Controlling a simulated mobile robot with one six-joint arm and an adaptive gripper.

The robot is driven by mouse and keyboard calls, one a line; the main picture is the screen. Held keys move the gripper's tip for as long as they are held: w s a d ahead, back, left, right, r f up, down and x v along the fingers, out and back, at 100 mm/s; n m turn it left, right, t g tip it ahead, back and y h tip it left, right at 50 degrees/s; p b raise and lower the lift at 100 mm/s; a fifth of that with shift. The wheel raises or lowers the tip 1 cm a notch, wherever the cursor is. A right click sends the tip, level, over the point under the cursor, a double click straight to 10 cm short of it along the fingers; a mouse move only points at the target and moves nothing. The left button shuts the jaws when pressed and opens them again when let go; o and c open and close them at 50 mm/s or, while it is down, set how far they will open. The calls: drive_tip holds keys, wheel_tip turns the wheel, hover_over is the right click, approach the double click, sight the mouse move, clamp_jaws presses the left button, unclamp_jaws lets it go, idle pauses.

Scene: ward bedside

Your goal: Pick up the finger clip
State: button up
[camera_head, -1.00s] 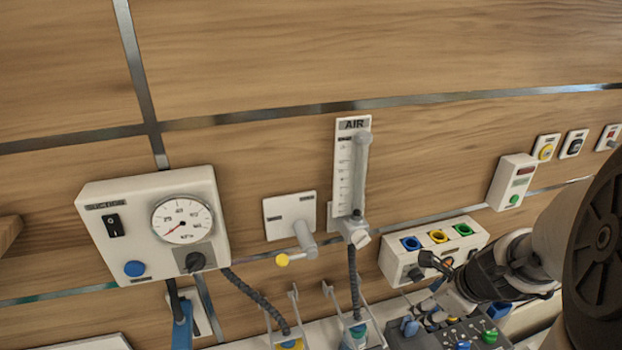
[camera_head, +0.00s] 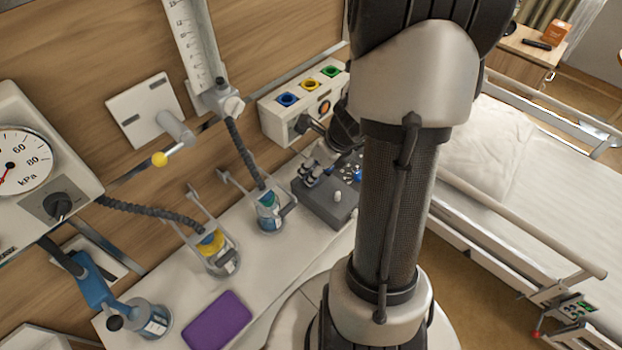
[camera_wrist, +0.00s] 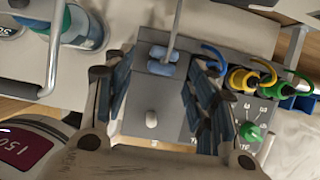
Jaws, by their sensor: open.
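The finger clip (camera_wrist: 162,61), a small blue two-part piece, sits at the far part of a grey box (camera_wrist: 146,103) in the wrist view. A thin grey rod or lead rises from it. My gripper (camera_wrist: 160,97) is open, with its dark, blue-padded fingers on either side of the box's top. The clip lies between the finger lines, a little beyond the tips, and I see no contact. In the head view my gripper (camera_head: 316,165) is over the grey box (camera_head: 326,207), partly behind my arm; the clip cannot be told apart from the fingers there.
Blue, yellow and green plugs (camera_wrist: 241,79) with leads stand right of the clip, near a green knob (camera_wrist: 249,131). Bottles in wire holders (camera_head: 268,208) stand left of the box. A purple pad (camera_head: 217,320) lies on the shelf. The bed (camera_head: 500,150) is at right.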

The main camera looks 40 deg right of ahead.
sight(311, 172)
drive_tip(key=b+x, duration=0.3)
drive_tip(key=x, duration=0.2)
drive_tip(key=shift+w+d+f, duration=0.1)
drive_tip(key=shift+w+f, duration=0.05)
drive_tip(key=shift+c, duration=0.4)
drive_tip(key=c, duration=1)
